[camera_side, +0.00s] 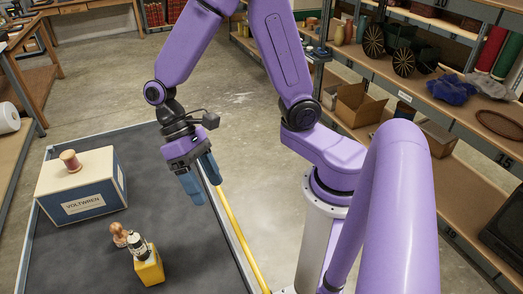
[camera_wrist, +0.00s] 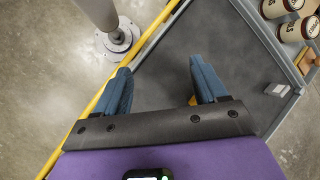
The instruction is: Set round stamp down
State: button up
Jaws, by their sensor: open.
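My gripper (camera_side: 204,192) is open and empty above the right edge of the dark worktop (camera_side: 90,262). In the wrist view the blue fingers of my gripper (camera_wrist: 162,92) stand wide apart with nothing between them. A small round, reddish-brown, knob-like piece (camera_side: 70,160), possibly the round stamp, stands on the Voltwren box (camera_side: 82,206), left of my gripper. A brown wooden-looking piece (camera_side: 119,235) stands on the worktop near the front, below and left of my gripper. I cannot tell for sure which piece is the round stamp.
A yellow block (camera_side: 150,269) and a small dark and white piece (camera_side: 138,245) stand close together beside the brown piece. A yellow rail (camera_side: 233,222) runs along the worktop's right edge. Shelves (camera_side: 440,110) line the right. The worktop between box and gripper is clear.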

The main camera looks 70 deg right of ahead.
jog(key=s+d+r+n+t+h, duration=0.2)
jog(key=s+d+r+n+t, duration=0.2)
jog(key=n, duration=0.7)
jog(key=shift+s+d+r+t, duration=0.3)
jog(key=shift+s+d+t, duration=0.7)
jog(key=shift+s+d, duration=1.35)
